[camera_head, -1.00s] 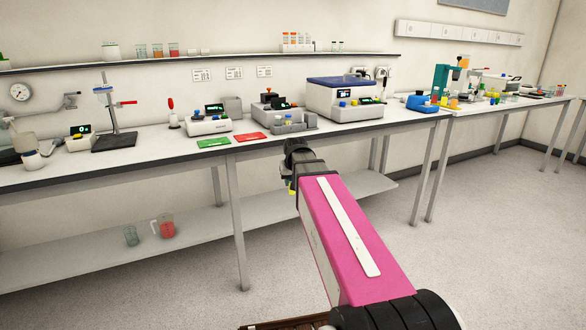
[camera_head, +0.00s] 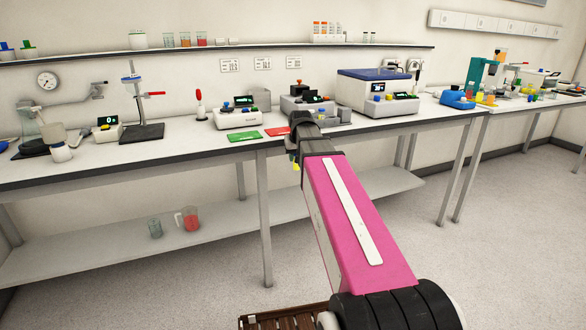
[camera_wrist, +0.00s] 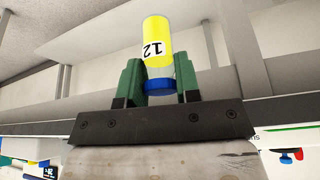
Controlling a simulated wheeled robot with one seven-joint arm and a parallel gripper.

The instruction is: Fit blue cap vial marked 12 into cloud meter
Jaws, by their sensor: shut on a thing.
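The vial (camera_wrist: 158,45) holds yellow liquid and has a blue cap (camera_wrist: 159,86) and a white label reading 12, which appears inverted in the wrist view. My gripper (camera_wrist: 159,80) is shut on it near the cap, with a green finger on each side. In the head view my gripper (camera_head: 293,158) is in front of the bench edge, and a little yellow of the vial shows below it; the rest is hidden. A white instrument with a small display (camera_head: 237,117) stands behind the green mat. It may be the cloud meter; its label is too small to read.
The green mat (camera_head: 243,136) and red mat (camera_head: 278,131) lie at the bench front. A grey instrument (camera_head: 305,105) and a large blue-lidded machine (camera_head: 376,98) stand to the right. A clamp stand (camera_head: 136,105) is left. Bare bench (camera_head: 185,138) lies between stand and green mat.

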